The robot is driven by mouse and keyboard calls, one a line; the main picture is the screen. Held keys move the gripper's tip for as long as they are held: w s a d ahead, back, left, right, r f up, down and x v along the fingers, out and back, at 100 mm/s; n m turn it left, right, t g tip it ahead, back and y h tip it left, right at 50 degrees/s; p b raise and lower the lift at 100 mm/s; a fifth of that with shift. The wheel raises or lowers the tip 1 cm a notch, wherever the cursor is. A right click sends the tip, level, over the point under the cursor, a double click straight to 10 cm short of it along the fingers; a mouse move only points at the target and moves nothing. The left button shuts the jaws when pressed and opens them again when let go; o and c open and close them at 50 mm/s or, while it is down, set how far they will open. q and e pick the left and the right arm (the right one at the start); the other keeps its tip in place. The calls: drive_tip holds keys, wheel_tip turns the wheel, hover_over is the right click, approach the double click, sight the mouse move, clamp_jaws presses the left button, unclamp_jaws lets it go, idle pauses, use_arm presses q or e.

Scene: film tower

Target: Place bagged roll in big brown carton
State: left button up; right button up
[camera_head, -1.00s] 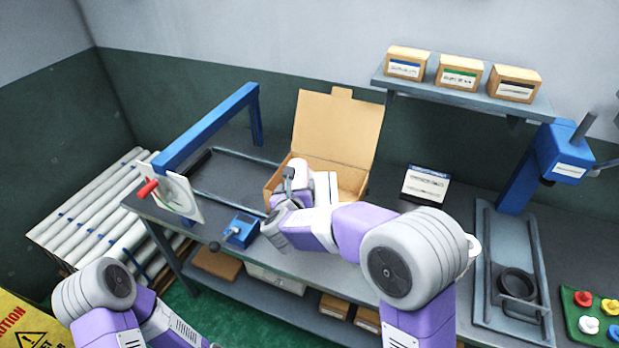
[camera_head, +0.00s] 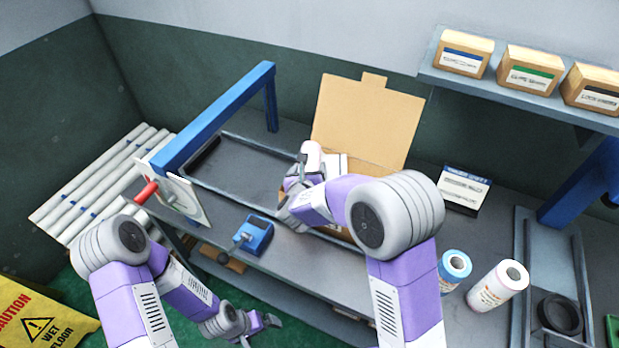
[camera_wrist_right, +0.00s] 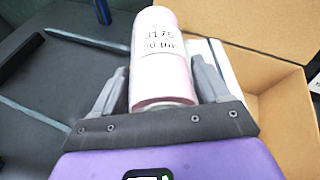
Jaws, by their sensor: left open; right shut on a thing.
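The bagged roll (camera_wrist_right: 160,60), pinkish white with black print, is gripped between the fingers of my right gripper (camera_wrist_right: 158,85) in the right wrist view. In the head view my right gripper (camera_head: 303,172) is at the left front of the big brown carton (camera_head: 365,118), whose flap stands up at the back. My arm hides much of the carton. In the wrist view the carton's brown inside (camera_wrist_right: 275,100) lies to the right of the roll; height over it is hard to judge. My left gripper (camera_head: 264,327) is open and empty, low in front of the bench.
A blue-and-white roll (camera_head: 455,268) and a white roll (camera_head: 497,285) stand on the bench at right. A blue device (camera_head: 254,235) sits at the front edge. A blue-armed frame (camera_head: 210,120) is left of the carton. A small sign (camera_head: 463,190) stands to its right.

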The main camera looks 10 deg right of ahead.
drive_tip(key=shift+w+f, duration=0.1)
drive_tip(key=shift+f, duration=1.05)
drive_tip(key=shift+f+b, duration=0.15)
drive_tip(key=shift+b, duration=0.2)
drive_tip(key=o, duration=1.3)
drive_tip(key=shift+c, duration=0.2)
drive_tip(key=shift+r+p, duration=0.25)
drive_tip(key=shift+p, duration=0.15)
drive_tip(key=v, duration=1.2)
